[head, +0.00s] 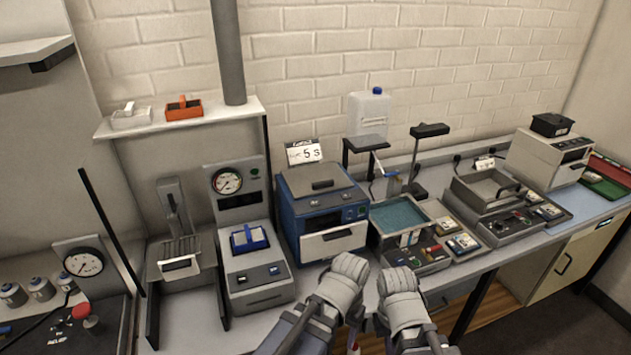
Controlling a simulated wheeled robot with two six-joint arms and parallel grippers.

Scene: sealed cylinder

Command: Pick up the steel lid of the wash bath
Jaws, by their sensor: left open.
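A bath with blue-green liquid (401,214) stands open on the bench right of centre. To its right is a second bath-like unit (512,226) with a raised steel rim and a flat grey surface inside; I cannot tell whether that surface is a lid. A blue unit (297,222) left of the liquid has a flat top lid (321,184) with a dark handle. My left gripper (350,265) is open and looks empty, in front of the blue unit. My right gripper (398,280) is beside it, below the liquid bath; its jaws are not clear. Neither visibly touches a lid.
Control boxes (417,259) sit in front of the baths. A black-topped post (429,130) and an arm-like stand (366,143) rise behind the liquid. A white canister (368,113) stands at the wall. A gauge unit (244,240) is left. Bare bench is scarce.

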